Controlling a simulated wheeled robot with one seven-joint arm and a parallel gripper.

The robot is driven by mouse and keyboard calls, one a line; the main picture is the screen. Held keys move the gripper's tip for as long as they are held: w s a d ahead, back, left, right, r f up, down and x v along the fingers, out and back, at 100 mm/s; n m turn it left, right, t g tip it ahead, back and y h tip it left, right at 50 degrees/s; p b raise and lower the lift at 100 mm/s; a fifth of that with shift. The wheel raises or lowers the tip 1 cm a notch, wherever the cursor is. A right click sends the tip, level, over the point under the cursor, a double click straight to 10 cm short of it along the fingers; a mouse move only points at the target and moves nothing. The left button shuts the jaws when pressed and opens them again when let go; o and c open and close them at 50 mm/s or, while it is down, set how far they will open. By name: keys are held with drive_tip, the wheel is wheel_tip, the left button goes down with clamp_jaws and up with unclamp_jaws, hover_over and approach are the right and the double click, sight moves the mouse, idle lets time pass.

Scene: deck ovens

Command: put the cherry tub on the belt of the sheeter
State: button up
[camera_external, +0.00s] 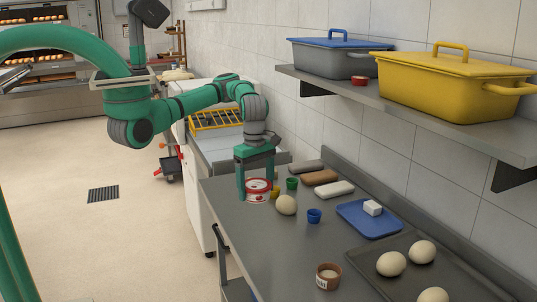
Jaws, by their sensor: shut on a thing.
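The cherry tub (258,195), red and white with a round top, is at the far left part of the grey worktop (240,235). My gripper (257,184) points down over it, with a green finger on either side, and is shut on it. The tub is upright; I cannot tell whether its base touches the worktop. The sheeter (197,200) stands behind the worktop's far end, a white machine with a yellow guard (216,119). Its pale belt (217,143) shows beneath the guard, partly hidden by my arm.
Close to the tub are a dough ball (286,205), a green cup (292,184) and a blue cup (314,216). Loaf-like blocks (320,177) lie by the wall. A blue tray (365,222), dark dough tray (362,258) and brown tub (328,277) are nearer. A shelf (430,110) overhangs right.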

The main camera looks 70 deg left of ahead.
drive_tip(key=w+a+n, duration=0.5)
drive_tip(key=w+a, duration=0.3)
drive_tip(key=a, duration=0.5)
drive_tip(key=w+a+n, duration=0.4)
drive_tip(key=w+a, duration=0.3)
drive_tip(key=a, duration=0.7)
drive_tip(key=s+a+n, duration=0.3)
drive_tip(key=a, duration=0.9)
drive_tip(key=s+a+n, duration=0.3)
drive_tip(key=a, duration=0.8)
drive_tip(key=s+a+n, duration=0.2)
drive_tip(key=a+n, duration=0.1)
drive_tip(key=a, duration=0.9)
drive_tip(key=w+a+f, duration=0.8)
drive_tip(key=w+f, duration=0.1)
drive_tip(key=shift+a, duration=0.15)
drive_tip(key=shift+w+a+f, duration=0.25)
drive_tip(key=shift+w+f, duration=0.15)
drive_tip(key=shift+f, duration=1.7)
drive_tip(key=shift+f, duration=0.1)
